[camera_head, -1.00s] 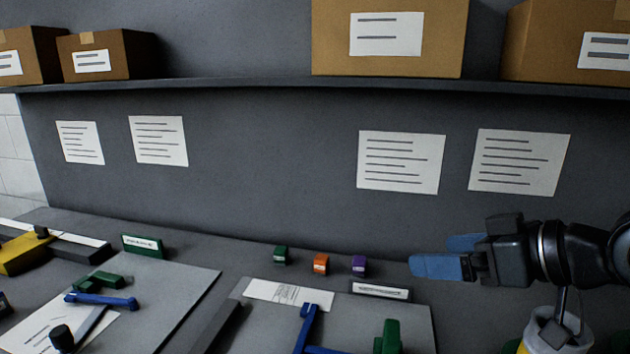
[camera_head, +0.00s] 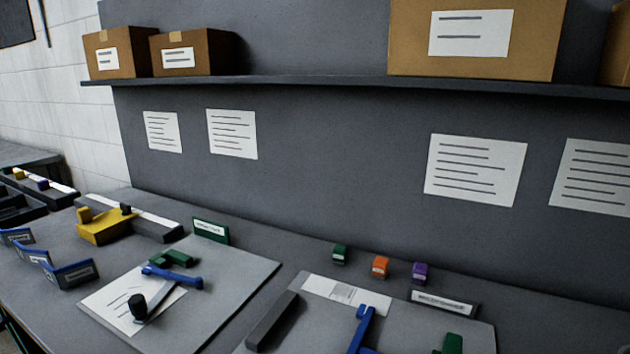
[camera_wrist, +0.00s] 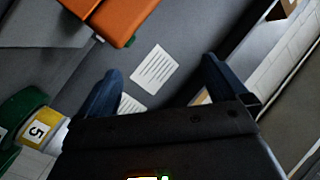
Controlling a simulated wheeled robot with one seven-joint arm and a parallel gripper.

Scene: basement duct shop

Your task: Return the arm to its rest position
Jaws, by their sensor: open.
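My gripper (camera_wrist: 160,95) shows in the wrist view, its two blue fingers spread apart with nothing between them. Beyond the fingers are the grey back panel and a white paper sheet (camera_wrist: 154,69). No part of my arm or gripper clearly shows in the head view now.
The bench holds a left board (camera_head: 235,270) and a right board (camera_head: 470,335) with blue and green pieces. Small green (camera_head: 340,254), orange (camera_head: 380,267) and purple (camera_head: 419,272) blocks stand behind. A shelf (camera_head: 330,82) carries cardboard boxes (camera_head: 470,60). Orange bins (camera_wrist: 125,18) show in the wrist view.

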